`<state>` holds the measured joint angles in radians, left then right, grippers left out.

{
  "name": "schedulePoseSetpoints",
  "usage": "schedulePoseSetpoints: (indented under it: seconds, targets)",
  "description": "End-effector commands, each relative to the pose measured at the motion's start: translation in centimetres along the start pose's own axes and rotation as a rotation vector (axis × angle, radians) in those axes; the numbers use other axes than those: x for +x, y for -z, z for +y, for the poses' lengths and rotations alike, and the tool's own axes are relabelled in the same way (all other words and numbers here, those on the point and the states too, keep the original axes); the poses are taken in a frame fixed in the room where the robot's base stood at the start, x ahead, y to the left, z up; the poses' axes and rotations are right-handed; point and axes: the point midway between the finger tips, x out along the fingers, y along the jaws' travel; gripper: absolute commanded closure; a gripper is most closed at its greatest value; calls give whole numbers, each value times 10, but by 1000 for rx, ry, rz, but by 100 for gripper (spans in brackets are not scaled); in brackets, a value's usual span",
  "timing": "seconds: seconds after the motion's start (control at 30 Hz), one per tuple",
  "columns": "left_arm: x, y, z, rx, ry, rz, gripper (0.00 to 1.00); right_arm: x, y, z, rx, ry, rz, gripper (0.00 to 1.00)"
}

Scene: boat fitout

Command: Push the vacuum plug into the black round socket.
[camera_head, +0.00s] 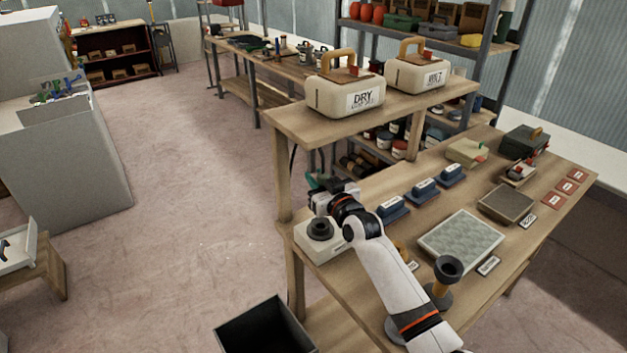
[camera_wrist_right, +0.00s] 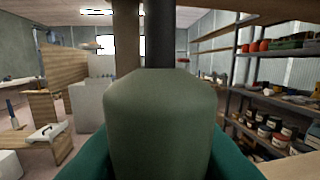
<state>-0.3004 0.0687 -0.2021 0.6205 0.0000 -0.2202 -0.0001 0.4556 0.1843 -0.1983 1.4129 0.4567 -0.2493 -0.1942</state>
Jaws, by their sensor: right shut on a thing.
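My right gripper (camera_head: 316,184) reaches past the near left corner of the workbench, with teal fingers. In the right wrist view, the teal fingers stand on both sides of a grey-green block with a dark stem or cord rising from it. The gripper is shut on this block, which I take as the vacuum plug (camera_wrist_right: 160,125). In the head view the plug is too small and covered to make out. A black round socket-like fitting (camera_head: 320,229) sits on a white box at the bench corner, just in front of the gripper and apart from it. My left gripper is out of view.
A raised shelf (camera_head: 290,124) bears DRY (camera_head: 345,97) and WET (camera_head: 418,74) containers; its post stands beside the gripper. Another black round-topped piece (camera_head: 448,269) stands near my forearm. Blue blocks (camera_head: 391,210) and a grey pad (camera_head: 461,237) lie on the bench. Open floor spreads left.

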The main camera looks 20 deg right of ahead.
Motion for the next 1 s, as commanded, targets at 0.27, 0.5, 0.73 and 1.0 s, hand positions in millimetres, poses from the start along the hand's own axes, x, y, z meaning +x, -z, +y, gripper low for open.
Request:
schedulePoseSetpoints:
  seconds: [0.27, 0.5, 0.73, 1.0]
  targets:
    - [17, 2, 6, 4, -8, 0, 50, 0, 19, 1, 1, -1, -1, 100]
    - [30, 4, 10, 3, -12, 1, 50, 0, 34, 1, 1, -2, -1, 100]
    - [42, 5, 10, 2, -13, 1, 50, -1, 47, 1, 2, -2, 0, 100]
    - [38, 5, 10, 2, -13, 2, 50, -1, 43, 1, 1, -2, -1, 100]
